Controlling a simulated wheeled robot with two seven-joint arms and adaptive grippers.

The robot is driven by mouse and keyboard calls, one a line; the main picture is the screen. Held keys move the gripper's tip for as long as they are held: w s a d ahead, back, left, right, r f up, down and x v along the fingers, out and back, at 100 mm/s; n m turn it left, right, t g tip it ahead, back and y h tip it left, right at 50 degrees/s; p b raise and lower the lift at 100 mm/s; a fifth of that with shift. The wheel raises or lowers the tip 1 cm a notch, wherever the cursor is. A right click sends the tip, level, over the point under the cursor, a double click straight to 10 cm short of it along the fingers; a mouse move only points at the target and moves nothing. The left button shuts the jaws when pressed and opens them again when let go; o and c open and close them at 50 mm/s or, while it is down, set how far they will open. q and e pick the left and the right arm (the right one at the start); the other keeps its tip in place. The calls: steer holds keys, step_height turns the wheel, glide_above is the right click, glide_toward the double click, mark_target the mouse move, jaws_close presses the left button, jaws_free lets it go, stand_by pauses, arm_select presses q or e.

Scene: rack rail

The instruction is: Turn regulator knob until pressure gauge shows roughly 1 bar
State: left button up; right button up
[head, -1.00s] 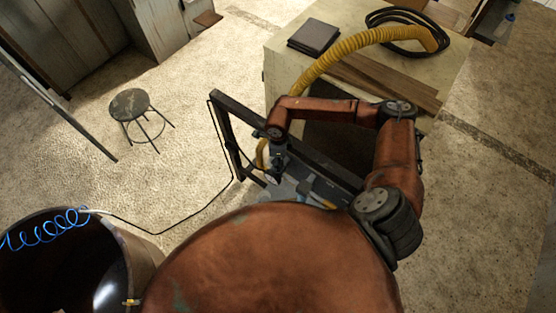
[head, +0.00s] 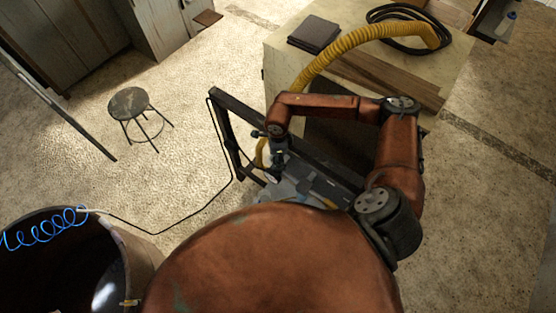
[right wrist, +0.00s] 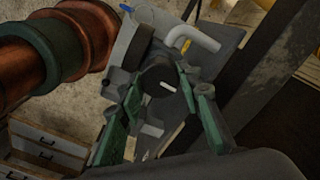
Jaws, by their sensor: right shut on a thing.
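The regulator knob (right wrist: 162,84) is a dark cylinder with a white mark on its face, in the middle of the right wrist view. My right gripper (right wrist: 160,90) has its green fingers on either side of the knob and is shut on it. In the head view this gripper (head: 280,166) is small, at the dark rack frame (head: 226,125). A grey disc-like part (right wrist: 133,42) stands behind the knob; I cannot tell whether it is the gauge, and no dial reading shows. My left gripper is not in view.
A pale bent pipe (right wrist: 190,30) and a grey plate surround the knob. A yellow corrugated hose (head: 345,50) runs over the bench behind the rack. A stool (head: 130,104) stands at left, a drum with a blue coiled hose (head: 45,230) at lower left. Open floor lies between.

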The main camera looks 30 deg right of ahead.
steer(key=n+b, duration=0.6)
steer(key=b, duration=0.1)
steer(key=n+b, duration=0.3)
steer(key=b, duration=0.1)
steer(key=shift+f, duration=0.3)
steer(key=n+b, duration=0.9)
steer(key=b, duration=0.1)
steer(key=shift+n, duration=0.4)
steer(key=n+b, duration=0.3)
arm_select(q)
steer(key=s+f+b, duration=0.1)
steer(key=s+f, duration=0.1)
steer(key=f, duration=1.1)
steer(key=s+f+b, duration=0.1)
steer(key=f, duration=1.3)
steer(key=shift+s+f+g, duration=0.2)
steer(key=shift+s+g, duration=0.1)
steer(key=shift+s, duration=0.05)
arm_select(e)
steer(key=shift+r+n, duration=0.2)
steer(key=shift+n, duration=1.6)
steer(key=o, duration=1.2)
steer(key=shift+c, duration=0.2)
steer(key=shift+r, duration=0.1)
step_height(320, 180, up, 12)
